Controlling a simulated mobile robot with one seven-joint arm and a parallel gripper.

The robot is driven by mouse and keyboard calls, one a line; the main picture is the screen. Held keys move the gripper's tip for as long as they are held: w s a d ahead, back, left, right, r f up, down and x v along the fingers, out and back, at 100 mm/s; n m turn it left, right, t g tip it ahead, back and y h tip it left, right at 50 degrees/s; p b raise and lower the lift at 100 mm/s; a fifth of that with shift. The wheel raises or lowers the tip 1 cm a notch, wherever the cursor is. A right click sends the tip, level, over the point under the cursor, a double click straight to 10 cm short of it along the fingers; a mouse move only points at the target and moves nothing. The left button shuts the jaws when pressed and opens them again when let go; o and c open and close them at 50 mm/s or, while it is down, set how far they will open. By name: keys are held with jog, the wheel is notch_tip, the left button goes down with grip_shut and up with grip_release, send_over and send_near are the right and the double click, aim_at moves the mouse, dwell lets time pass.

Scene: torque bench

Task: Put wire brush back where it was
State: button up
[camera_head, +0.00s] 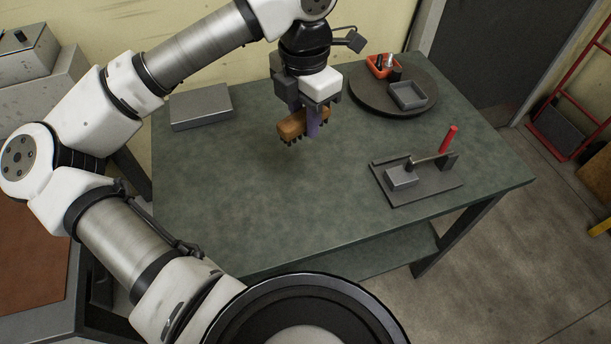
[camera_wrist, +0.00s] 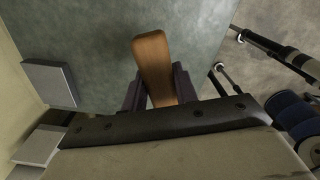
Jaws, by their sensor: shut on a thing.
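The wire brush (camera_head: 292,127) has a brown wooden body with dark bristles pointing down. My gripper (camera_head: 304,118) is shut on it and holds it above the green table, toward the back. In the wrist view the brush's wooden back (camera_wrist: 153,62) shows between the two dark fingers (camera_wrist: 158,92), and part of it is hidden by the gripper body. The bristles do not show there. The brush appears clear of the tabletop. The frames do not show which spot the brush came from.
The green table (camera_head: 250,190) is bare in the middle and front. A grey box (camera_head: 200,107) lies at the back left. A dark round turntable (camera_head: 375,103) bears a red bin (camera_head: 374,70) and a grey tray (camera_head: 408,97). A fixture with a red handle (camera_head: 448,139) stands at right.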

aim_at(304, 133)
notch_tip(304, 133, down, 16)
jog(key=shift+r+p, duration=0.25)
jog(key=shift+p, duration=0.85)
jog(key=shift+f, duration=0.35)
jog(key=shift+f+b, duration=0.2)
jog(key=shift+b, duration=0.15)
jog(key=o, duration=0.9)
jog(key=shift+o, duration=0.2)
jog(key=shift+r, duration=0.1)
notch_tip(304, 133, up, 12)
jog(key=shift+r+b, duration=0.15)
jog(key=shift+b, duration=0.35)
